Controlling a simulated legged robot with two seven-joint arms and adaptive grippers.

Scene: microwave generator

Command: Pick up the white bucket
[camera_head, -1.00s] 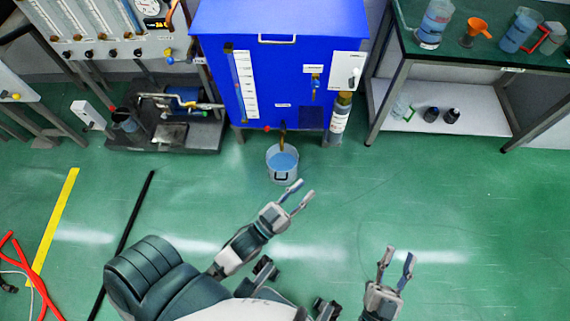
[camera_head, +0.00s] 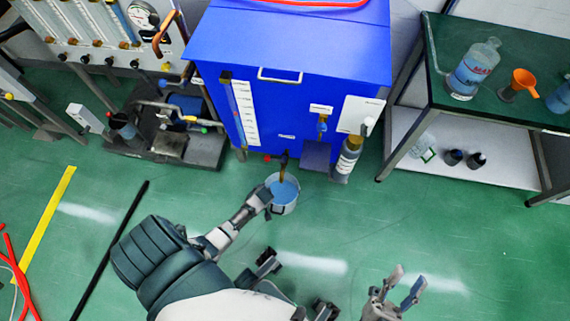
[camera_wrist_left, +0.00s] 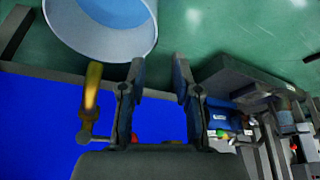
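The white bucket (camera_head: 291,208) stands on the green floor below the tap of the blue tank, with bluish liquid inside. It also shows large at the top left of the left wrist view (camera_wrist_left: 140,47). My left gripper (camera_head: 268,193) is at the bucket's left side in the head view, where its fingertips are hard to make out. In the left wrist view my left gripper (camera_wrist_left: 159,68) has its two fingers apart. One fingertip overlaps the bucket's rim; whether it touches is unclear. My right gripper (camera_head: 408,281) is open and empty over the floor at lower right.
The blue tank (camera_head: 290,110) stands right behind the bucket, with its brown tap (camera_head: 283,170) over the bucket. A green-topped table (camera_head: 430,60) is at right and a dark pump bench (camera_head: 203,152) at left. The floor in front is clear.

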